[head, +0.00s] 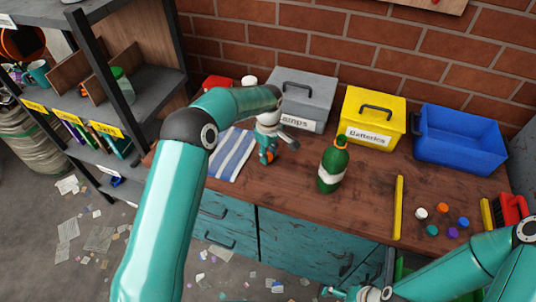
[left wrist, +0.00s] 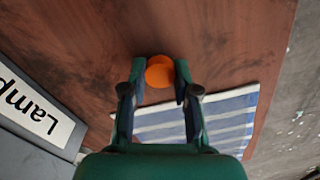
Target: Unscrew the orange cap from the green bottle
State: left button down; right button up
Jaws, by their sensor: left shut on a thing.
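The green bottle (head: 331,171) with a white label stands upright on the bench, right of my left gripper and apart from it. My left gripper (head: 267,157) points down over the bench beside the striped cloth. It is shut on the orange cap (left wrist: 159,72), which shows between the two fingertips (left wrist: 159,82) in the left wrist view, with bare wood around it. Its height above the wood is unclear. My right gripper (head: 340,292) is low at the bottom edge in the head view; its fingers are too small to judge.
A striped cloth (head: 232,153) lies left of the gripper. Grey (head: 307,92), yellow (head: 373,113) and blue (head: 459,140) bins line the wall. A yellow bar (head: 399,207), several loose caps (head: 452,233) and a red brush (head: 510,208) lie at the right.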

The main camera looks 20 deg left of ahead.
pick_arm(q)
jog(key=shift+f, duration=0.6)
jog(key=shift+f+b, duration=0.25)
jog(key=shift+b, duration=0.05)
jog(key=shift+s+d+f+b, duration=0.1)
jog(key=shift+s+f+b, duration=0.2)
jog(key=shift+f+b, duration=0.1)
jog(key=c, duration=1)
grip_release()
jog(key=shift+o, duration=0.7)
jog(key=shift+w+f, duration=0.1)
jog(key=shift+f, duration=0.1)
jog(key=shift+r, duration=0.15)
